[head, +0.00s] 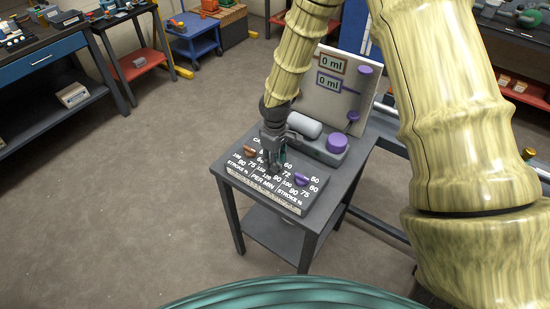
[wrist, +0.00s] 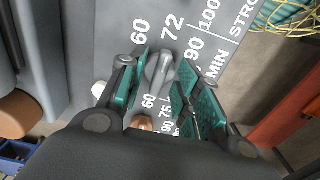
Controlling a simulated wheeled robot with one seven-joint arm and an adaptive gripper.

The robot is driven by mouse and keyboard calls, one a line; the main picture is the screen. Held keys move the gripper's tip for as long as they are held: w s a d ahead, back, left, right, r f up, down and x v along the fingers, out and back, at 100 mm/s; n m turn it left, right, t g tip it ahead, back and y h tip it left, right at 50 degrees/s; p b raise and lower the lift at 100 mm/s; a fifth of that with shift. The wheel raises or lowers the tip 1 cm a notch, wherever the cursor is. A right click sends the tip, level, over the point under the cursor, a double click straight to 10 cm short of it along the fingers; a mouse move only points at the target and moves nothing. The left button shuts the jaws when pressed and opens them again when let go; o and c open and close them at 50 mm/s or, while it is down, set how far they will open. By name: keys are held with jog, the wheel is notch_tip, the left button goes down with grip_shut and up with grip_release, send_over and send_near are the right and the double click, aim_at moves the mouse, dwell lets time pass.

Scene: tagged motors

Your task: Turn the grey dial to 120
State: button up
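The grey dial (wrist: 160,72) shows in the wrist view as a narrow raised knob on the dark grey face of the control panel (head: 236,173). White numbers surround it, with 60 and 72 by its upper end; its exact setting cannot be read. My gripper (wrist: 168,62) is open, with one teal finger pad on each side of the knob. I cannot tell whether either pad touches it. In the head view my gripper (head: 273,153) is down at the panel's middle and hides the grey dial.
A brown dial (head: 249,152) and a purple dial (head: 301,179) sit on either side.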

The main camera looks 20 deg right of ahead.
grip_shut()
jog(key=shift+f+m, duration=0.1)
jog(key=shift+m, duration=0.2)
jog(key=m+b, duration=0.1)
jog(key=m, duration=0.2)
jog(key=shift+m, duration=0.3)
jog(key=m+b, duration=0.1)
jog(key=m, duration=0.3)
jog(key=shift+m, duration=0.3)
jog(key=m, duration=0.4)
jog(key=shift+s, duration=0.1)
jog(key=m, duration=0.4)
jog(key=shift+m, duration=0.6)
